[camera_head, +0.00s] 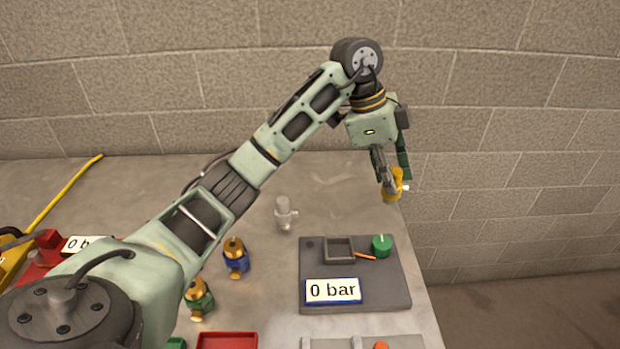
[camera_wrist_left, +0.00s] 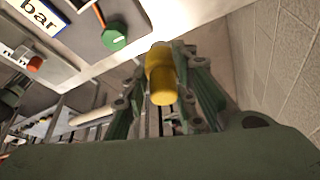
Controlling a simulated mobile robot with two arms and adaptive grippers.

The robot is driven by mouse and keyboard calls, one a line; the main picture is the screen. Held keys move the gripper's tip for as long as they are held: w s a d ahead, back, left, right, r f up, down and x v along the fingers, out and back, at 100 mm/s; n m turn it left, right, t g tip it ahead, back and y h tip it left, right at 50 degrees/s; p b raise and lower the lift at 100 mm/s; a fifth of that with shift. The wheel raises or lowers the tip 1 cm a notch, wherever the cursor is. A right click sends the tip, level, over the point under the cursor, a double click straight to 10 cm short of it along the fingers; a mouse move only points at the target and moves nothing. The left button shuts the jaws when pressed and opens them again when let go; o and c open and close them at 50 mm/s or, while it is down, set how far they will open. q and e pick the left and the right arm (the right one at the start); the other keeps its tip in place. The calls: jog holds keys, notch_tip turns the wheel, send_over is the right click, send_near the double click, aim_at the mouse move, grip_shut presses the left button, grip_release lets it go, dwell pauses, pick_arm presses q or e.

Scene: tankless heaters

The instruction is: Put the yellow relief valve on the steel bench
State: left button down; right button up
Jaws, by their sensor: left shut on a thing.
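The yellow relief valve (camera_head: 396,183) is held by my left gripper (camera_head: 390,185), above or beside the right edge of the grey steel bench (camera_head: 340,199) in the head view. In the left wrist view the yellow valve (camera_wrist_left: 161,78) sits between the two green fingers of my left gripper (camera_wrist_left: 165,90), which is shut on it. Whether the valve touches the bench edge I cannot tell. My right gripper is not in view.
A dark plate (camera_head: 385,290) with a green knob (camera_head: 381,245) and a "0 bar" sign (camera_head: 333,291) lies on the bench. A silver valve (camera_head: 285,213), a blue-banded valve (camera_head: 235,257), a green-banded valve (camera_head: 198,298) and a red tray (camera_head: 227,341) stand nearby. The bench's back right is clear.

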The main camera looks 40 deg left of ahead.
pick_arm(q)
jog(key=a+f+p, duration=0.1)
jog(key=a+f, duration=0.5)
jog(key=a, duration=0.1)
jog(key=s+a+f+p, duration=0.1)
jog(key=a+f, duration=0.3)
jog(key=shift+s+a+p, duration=0.1)
jog(key=shift+p, duration=0.25)
jog(key=shift+f, duration=0.25)
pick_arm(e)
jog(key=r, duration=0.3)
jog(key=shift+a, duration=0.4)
pick_arm(q)
jog(key=shift+f, duration=0.2)
jog(key=c, duration=1.5)
grip_release()
jog(key=shift+c, duration=0.2)
jog(key=shift+o, duration=0.7)
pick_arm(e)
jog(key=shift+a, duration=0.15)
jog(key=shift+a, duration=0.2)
